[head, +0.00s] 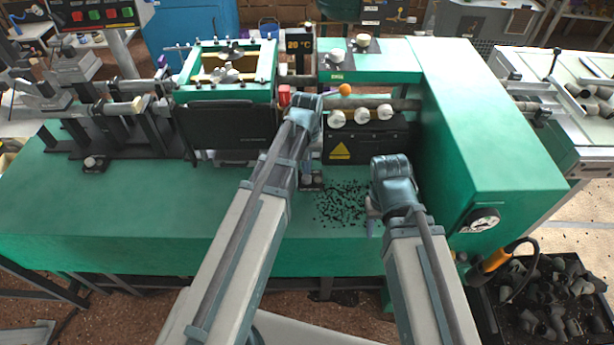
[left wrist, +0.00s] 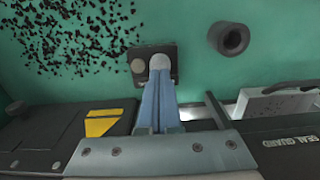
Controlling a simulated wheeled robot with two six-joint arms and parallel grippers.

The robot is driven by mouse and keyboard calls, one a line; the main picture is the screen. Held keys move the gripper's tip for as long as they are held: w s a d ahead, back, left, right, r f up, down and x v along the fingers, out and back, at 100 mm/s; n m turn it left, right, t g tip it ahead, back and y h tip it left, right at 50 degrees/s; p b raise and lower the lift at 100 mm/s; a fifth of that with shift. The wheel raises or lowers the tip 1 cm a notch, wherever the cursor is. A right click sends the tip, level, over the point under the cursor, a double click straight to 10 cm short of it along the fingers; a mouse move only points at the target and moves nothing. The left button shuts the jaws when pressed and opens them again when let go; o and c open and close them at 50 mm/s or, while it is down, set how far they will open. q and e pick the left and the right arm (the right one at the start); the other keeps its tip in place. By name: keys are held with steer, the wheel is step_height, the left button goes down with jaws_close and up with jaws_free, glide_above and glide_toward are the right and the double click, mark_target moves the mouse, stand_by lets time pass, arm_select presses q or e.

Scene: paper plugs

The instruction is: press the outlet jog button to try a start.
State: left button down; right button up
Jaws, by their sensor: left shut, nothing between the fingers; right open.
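A small dark button plate (head: 317,186) lies on the green bench top, just left of the scattered black bits. In the left wrist view, the plate (left wrist: 171,52) carries a grey round button (left wrist: 138,65) and a pale round button (left wrist: 159,61). My left gripper (left wrist: 160,76) is shut and empty, its blue fingertips at the pale button's edge and partly over it. I cannot tell whether they touch or press it. In the head view my left arm hides most of these fingers. My right gripper (head: 373,215) is open and empty, low over the bench, right of the bits.
Black bits (head: 343,204) lie on the green bench top (head: 130,205). A machine with a yellow warning label (head: 340,151) and white knobs (head: 362,115) stands behind. A tall green cabinet (head: 485,130) blocks the right. A bin of dark pieces (head: 545,305) is lower right.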

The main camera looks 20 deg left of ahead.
mark_target(307, 177)
arm_select(q)
steer(key=shift+f, duration=0.25)
steer(key=shift+f+b, duration=0.85)
steer(key=shift+b, duration=0.25)
steer(key=shift+f, duration=0.1)
stand_by(0.5)
steer(key=shift+r+p, duration=1.1)
steer(key=shift+r, duration=0.1)
step_height(307, 177, up, 3)
steer(key=p, duration=0.3)
steer(key=shift+r, duration=0.1)
